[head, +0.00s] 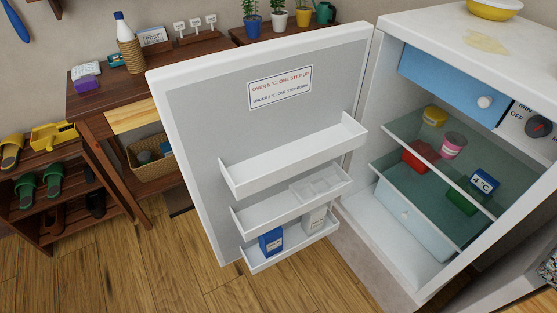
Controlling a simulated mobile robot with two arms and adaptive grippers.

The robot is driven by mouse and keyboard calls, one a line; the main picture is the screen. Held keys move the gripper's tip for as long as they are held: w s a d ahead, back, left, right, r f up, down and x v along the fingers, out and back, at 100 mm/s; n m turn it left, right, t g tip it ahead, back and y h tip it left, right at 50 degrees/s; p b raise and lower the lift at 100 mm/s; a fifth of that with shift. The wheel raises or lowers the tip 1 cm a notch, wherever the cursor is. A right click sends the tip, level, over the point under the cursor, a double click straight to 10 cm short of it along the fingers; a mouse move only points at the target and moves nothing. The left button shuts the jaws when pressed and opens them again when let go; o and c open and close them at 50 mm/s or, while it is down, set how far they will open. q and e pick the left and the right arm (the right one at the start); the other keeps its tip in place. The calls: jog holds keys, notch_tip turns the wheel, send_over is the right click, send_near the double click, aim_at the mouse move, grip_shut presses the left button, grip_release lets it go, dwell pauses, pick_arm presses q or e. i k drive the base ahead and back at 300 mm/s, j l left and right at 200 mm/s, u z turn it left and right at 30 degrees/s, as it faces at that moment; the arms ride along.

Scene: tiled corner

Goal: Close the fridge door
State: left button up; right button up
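The fridge (395,38) stands at the right with its front open. Its door (205,105) stands wide open, swung out to the left from the hinge side near the middle of the view. The door's inner face shows a label (280,88) and several white shelves, with a blue carton (271,241) and a pale carton (314,218) on the lowest. Inside the fridge are glass shelves (425,180) with a few containers, including a pink cup (453,144) and a red box (416,156). Neither of my grippers shows in the head view.
A wooden table (90,103) with a bottle (129,45) and a basket (153,168) stands behind the door. A shoe rack (50,230) is at the left. A yellow bowl (494,8) sits on the fridge. Wood floor (150,275) is clear in front of the door.

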aim_at(260, 135)
jog(key=i+j+z, duration=0.5)
jog(key=j+z, duration=0.3)
jog(key=i+j+z, duration=0.15)
jog(key=j+z, duration=0.25)
jog(key=j, duration=0.25)
jog(key=j+z, duration=0.4)
jog(key=j, duration=0.2)
jog(key=j+z, duration=0.45)
jog(key=j, duration=0.2)
jog(key=k+j+z, duration=0.25)
jog(key=j, duration=0.2)
jog(key=k+j+z, duration=0.3)
jog(key=k+j, duration=0.05)
jog(key=j, duration=0.05)
